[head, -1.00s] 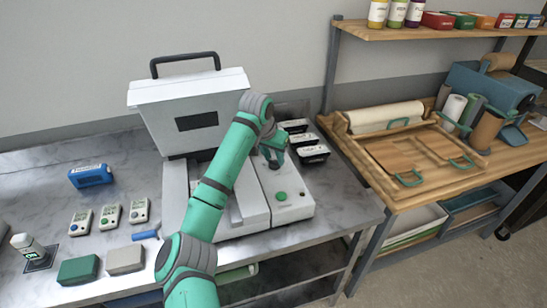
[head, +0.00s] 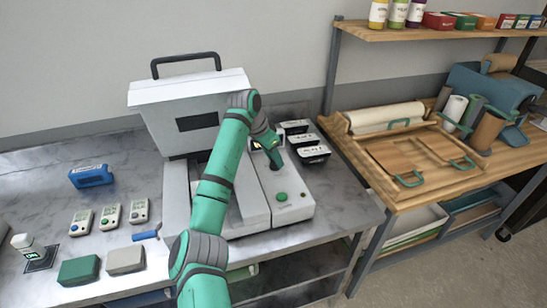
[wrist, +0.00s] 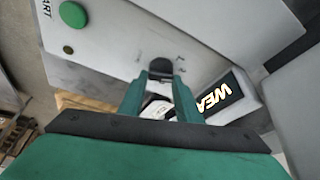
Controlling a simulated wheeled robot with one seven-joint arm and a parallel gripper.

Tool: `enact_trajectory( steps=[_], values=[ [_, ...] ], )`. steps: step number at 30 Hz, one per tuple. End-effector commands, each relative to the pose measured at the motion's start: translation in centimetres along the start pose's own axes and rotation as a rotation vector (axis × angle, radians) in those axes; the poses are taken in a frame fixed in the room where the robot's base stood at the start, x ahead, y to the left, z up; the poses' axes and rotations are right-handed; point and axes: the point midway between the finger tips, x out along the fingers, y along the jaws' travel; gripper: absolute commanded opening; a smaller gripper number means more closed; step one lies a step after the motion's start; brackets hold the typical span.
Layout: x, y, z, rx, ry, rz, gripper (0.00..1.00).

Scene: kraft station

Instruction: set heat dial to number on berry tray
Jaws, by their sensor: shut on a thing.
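My gripper (wrist: 161,80) points at the control panel of the white machine (head: 291,207). Its two green fingers are shut on the dark heat dial (wrist: 160,66) in the wrist view. Small marks surround the dial, too small to read. In the head view my gripper (head: 275,157) covers most of the dial.
A green button (wrist: 73,14) with "START" lettering sits on the panel. The raised lid (head: 190,100) stands behind my arm. Small dial devices (head: 110,216) and blocks (head: 78,270) lie on the left counter.

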Motion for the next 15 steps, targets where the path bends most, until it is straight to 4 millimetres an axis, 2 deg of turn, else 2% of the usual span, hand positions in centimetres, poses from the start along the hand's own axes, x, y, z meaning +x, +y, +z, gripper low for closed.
enact_trajectory(
  steps=[6, 7, 9, 15],
  values=[
    [-0.22, -0.1, 0.07, -0.002, -0.001, -0.002, 0.09],
    [-0.22, -0.1, 0.07, -0.002, -0.001, -0.002, 0.33],
    [-0.22, -0.11, 0.06, -0.002, 0.0, -0.002, 0.5],
    [-0.11, -0.06, 0.03, -0.002, 0.0, -0.001, 0.5]
  ],
)
